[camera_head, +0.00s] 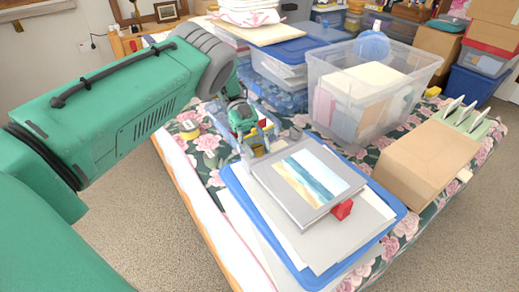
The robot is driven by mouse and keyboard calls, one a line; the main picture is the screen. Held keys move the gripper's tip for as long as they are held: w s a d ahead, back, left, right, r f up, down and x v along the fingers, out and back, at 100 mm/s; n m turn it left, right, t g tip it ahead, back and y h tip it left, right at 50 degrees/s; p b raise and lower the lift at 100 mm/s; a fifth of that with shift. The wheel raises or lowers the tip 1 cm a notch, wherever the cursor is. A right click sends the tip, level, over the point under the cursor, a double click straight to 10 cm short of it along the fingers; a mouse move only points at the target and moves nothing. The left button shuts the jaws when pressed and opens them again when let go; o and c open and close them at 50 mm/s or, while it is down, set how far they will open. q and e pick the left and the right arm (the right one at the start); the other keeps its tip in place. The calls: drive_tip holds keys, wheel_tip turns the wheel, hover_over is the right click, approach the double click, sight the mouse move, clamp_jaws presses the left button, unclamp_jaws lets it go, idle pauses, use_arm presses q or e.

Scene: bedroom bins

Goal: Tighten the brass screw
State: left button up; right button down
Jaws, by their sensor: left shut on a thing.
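My left arm comes in from the left, and its green and grey gripper (258,149) points down just behind the grey picture board. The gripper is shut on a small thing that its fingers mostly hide. I cannot make out a brass screw; it is too small or hidden around the fingers. The grey board (303,178) with a beach picture lies on white sheets (350,229) over a blue lid (396,207). A small red block (342,209) sits at the board's front right edge. My right gripper is not in view.
A clear bin (335,75) with papers and a blue ball stands behind on the flowered bed. A cardboard box (425,163) lies at the right. Blue-lidded bins (285,51) stand at the back.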

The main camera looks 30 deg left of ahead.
sight(257, 146)
use_arm(q)
drive_tip(key=shift+w+a+f+m+g+y+b, duration=0.15)
drive_tip(key=shift+m+g+y, duration=0.2)
drive_tip(key=shift+m+g, duration=0.2)
drive_tip(key=shift+s+a+r+m+g+y+b, duration=0.15)
drive_tip(key=shift+m+g+y, duration=0.2)
drive_tip(key=shift+m+g, duration=0.2)
drive_tip(key=shift+w+d, duration=0.1)
drive_tip(key=shift+w, duration=0.05)
drive_tip(key=o, duration=1.2)
drive_tip(key=shift+f, duration=0.1)
drive_tip(key=r, duration=0.9)
drive_tip(key=shift+w+a+r, duration=0.1)
drive_tip(key=shift+a+r, duration=0.15)
drive_tip(key=shift+r, duration=0.1)
drive_tip(key=shift+d, duration=0.1)
